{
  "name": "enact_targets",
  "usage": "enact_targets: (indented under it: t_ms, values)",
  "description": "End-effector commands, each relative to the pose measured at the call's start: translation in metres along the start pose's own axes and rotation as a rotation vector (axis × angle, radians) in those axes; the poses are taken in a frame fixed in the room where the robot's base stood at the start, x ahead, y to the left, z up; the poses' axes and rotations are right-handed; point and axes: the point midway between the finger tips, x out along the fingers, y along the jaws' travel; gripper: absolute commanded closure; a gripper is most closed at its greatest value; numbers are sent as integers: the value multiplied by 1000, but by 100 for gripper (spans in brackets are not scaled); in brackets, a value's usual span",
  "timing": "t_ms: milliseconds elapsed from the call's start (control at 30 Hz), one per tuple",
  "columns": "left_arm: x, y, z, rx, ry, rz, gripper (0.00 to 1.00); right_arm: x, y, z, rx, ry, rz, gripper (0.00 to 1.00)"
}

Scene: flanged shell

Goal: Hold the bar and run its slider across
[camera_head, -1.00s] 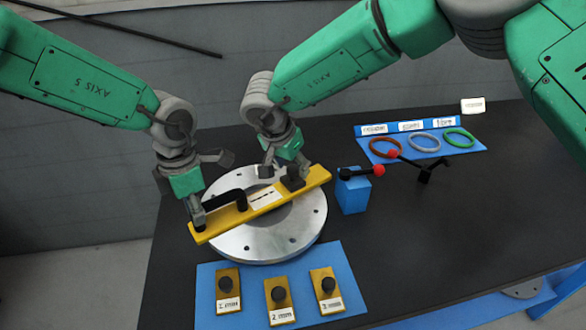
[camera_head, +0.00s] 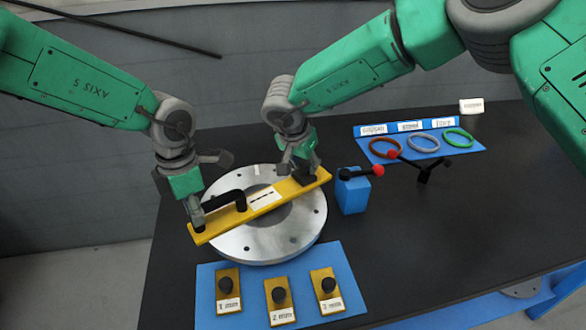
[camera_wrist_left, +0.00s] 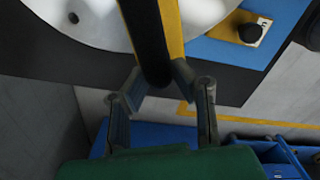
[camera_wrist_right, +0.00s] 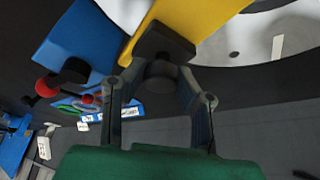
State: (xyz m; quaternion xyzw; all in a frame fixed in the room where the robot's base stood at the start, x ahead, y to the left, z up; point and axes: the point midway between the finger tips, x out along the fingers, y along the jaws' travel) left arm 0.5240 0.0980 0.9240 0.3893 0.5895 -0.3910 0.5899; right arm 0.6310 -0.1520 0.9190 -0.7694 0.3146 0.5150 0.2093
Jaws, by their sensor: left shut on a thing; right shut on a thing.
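The yellow bar (camera_head: 285,191) lies slantwise across the top of the round metal flange (camera_head: 308,222). A black handle (camera_head: 225,196) arches over its left part; the left wrist view shows the handle (camera_wrist_left: 147,35) too. My left gripper (camera_head: 196,214) is shut on the handle near the bar's left end. The black slider (camera_head: 303,179) sits near the bar's right end. My right gripper (camera_head: 299,168) is shut on it. The right wrist view shows the slider (camera_wrist_right: 162,42) between the fingertips, on the bar (camera_wrist_right: 208,18). A white label with dark marks shows mid-bar.
A blue block (camera_head: 353,193) with a red-ended lever stands close right of the flange. A blue mat (camera_head: 250,262) with several yellow knobbed plates lies in front. A blue ring rack (camera_head: 470,149) stands at the back right.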

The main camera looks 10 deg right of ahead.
Motion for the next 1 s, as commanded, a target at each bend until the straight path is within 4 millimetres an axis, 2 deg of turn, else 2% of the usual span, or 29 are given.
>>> enact_targets:
  t_ms: [33,167,467,500,567,867,1000]
  values:
    - [0,0,-1,0,1,0,100,4,5,-11,7,0,1,100]
    - [0,0,-1,-1,2,0,100,10,11,-26,5,2,1,100]
    - [0,0,-1,-2,2,0,100,11,13,-28,3,3,2,100]
    - [0,0,-2,-2,2,0,100,11,13,-28,2,3,2,71]
    - [0,0,-2,-2,2,0,100,11,12,-28,2,3,2,54]
    - [0,0,-1,-2,2,0,100,10,12,-27,2,2,1,54]
    - [0,0,-1,-2,1,0,100,0,12,-28,2,2,0,54]
